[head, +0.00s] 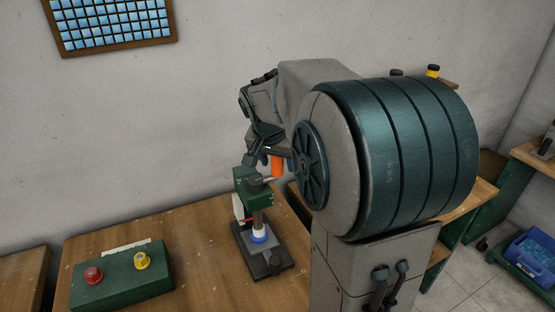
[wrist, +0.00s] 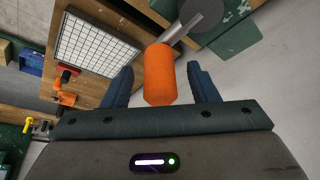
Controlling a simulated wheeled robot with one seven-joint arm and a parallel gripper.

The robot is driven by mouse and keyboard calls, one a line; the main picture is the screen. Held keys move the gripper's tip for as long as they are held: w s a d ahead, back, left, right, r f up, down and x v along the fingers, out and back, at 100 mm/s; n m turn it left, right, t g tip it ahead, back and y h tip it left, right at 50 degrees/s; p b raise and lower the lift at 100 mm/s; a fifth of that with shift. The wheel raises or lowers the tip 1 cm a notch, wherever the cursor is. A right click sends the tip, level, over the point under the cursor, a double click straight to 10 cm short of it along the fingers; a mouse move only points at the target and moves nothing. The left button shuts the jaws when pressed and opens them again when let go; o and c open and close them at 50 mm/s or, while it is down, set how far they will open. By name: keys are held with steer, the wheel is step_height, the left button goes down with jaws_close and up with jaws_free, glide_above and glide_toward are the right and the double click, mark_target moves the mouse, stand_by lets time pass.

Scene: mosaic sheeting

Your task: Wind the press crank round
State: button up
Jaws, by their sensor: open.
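The green press (head: 247,186) stands on the wooden bench on a dark base, with a blue and white piece (head: 260,236) under its ram. Its crank has an orange handle (head: 277,166), seen just below my wrist. In the wrist view the orange handle (wrist: 159,76) is between the two blue fingers of my gripper (wrist: 161,86), with gaps on both sides. The grey crank arm (wrist: 188,25) runs from the handle to the upper right. My gripper is open around the handle; in the head view my arm hides part of the crank.
A green control box (head: 122,277) with a red and a yellow knob sits on the bench at left. In the wrist view a white grid sheet (wrist: 98,46) lies on a bench at left. A blue crate (head: 530,255) stands low at the right.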

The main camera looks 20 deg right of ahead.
steer(key=shift+f, duration=0.25)
